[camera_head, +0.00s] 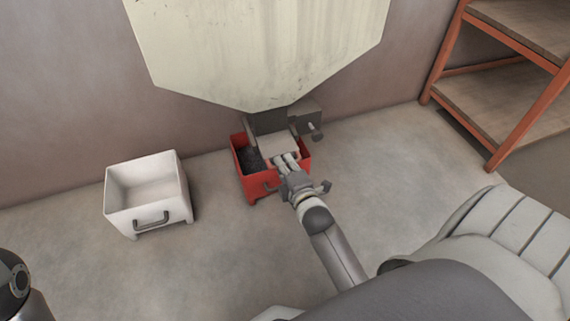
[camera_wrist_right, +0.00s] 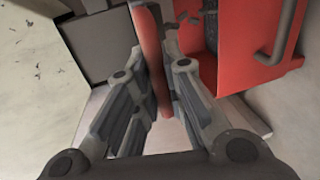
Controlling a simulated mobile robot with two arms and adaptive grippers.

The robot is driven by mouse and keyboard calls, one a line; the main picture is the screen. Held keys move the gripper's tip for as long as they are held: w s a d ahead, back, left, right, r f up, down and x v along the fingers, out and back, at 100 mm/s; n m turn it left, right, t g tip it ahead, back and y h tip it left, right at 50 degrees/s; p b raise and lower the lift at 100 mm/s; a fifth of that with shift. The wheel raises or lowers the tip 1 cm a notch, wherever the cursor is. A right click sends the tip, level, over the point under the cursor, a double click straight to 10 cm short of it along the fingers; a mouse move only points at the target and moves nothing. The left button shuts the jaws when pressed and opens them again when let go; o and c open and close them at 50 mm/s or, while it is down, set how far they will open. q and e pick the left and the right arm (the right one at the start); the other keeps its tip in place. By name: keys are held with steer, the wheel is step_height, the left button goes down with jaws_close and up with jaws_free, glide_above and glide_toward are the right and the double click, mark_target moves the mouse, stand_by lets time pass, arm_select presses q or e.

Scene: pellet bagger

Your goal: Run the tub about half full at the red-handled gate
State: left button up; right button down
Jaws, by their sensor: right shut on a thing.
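A red tub (camera_head: 262,187) stands on the floor under the pale hopper (camera_head: 260,45), with dark pellets (camera_head: 251,160) visible in its left part. How high they reach is hard to judge, as the gate and my gripper cover the rest. My right gripper (camera_head: 285,162) is at the grey gate (camera_head: 276,146) under the hopper. In the right wrist view, my right gripper (camera_wrist_right: 158,50) is shut on the red handle (camera_wrist_right: 152,60), which stands between its fingers. The red tub (camera_wrist_right: 245,45) also shows there, beside the fingers. My left gripper is not visible.
A white tub (camera_head: 148,192) with a dark front handle stands on the floor to the left and looks empty. An orange-framed shelf (camera_head: 505,100) stands at the right. A grey box (camera_head: 306,121) sits beside the gate. Floor between the tubs is clear.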

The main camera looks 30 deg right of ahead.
mark_target(278, 150)
steer(key=x, duration=0.3)
steer(key=r+p+x, duration=0.1)
steer(key=x, duration=0.2)
steer(key=shift+w+r, duration=0.1)
steer(key=shift+w, duration=0.05)
steer(key=shift+d+r, duration=0.1)
steer(key=shift+w, duration=0.1)
steer(key=c, duration=1.5)
jaws_free()
steer(key=shift+w, duration=0.1)
steer(key=v, duration=1.2)
